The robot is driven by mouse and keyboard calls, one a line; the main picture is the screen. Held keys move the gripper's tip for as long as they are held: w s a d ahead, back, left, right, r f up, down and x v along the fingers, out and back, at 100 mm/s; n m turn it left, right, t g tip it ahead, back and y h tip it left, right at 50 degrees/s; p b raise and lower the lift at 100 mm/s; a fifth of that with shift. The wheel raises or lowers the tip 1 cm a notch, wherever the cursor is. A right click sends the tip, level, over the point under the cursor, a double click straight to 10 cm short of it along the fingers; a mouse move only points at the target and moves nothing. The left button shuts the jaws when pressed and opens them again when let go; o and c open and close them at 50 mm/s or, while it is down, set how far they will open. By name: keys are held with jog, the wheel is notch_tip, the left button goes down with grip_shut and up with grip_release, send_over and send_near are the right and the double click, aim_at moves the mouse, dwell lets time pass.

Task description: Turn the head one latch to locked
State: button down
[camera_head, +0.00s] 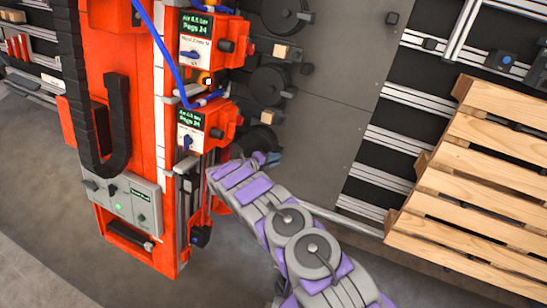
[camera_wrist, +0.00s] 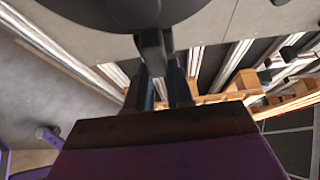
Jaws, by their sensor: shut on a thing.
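My gripper (camera_head: 266,158) is at the lower red head (camera_head: 207,125), just below a black round disc (camera_head: 258,141). In the wrist view, the two dark fingers of my gripper (camera_wrist: 162,76) are shut on a dark tab (camera_wrist: 152,48) that hangs from a large dark round part (camera_wrist: 150,12). The tab looks like the latch handle; its far end is hidden between the fingers. No locked or unlocked marking can be read. A second red head (camera_head: 208,42) sits above on the same column, with similar discs to its right.
A red column (camera_head: 145,130) with a black cable chain (camera_head: 112,125) stands at left. A grey control box (camera_head: 130,203) is low on it. A blue hose (camera_head: 163,50) runs down its front. A wooden pallet (camera_head: 480,190) leans at right. The floor below is clear.

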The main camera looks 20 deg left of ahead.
jog(key=shift+s+d+f, duration=0.1)
jog(key=shift+s+f, duration=0.05)
jog(key=shift+f, duration=0.05)
dwell(0.3)
jog(key=c, duration=1)
grip_release()
jog(key=shift+r, duration=0.1)
jog(key=p+v, duration=0.1)
jog(key=v, duration=1.1)
jog(key=shift+p, duration=0.4)
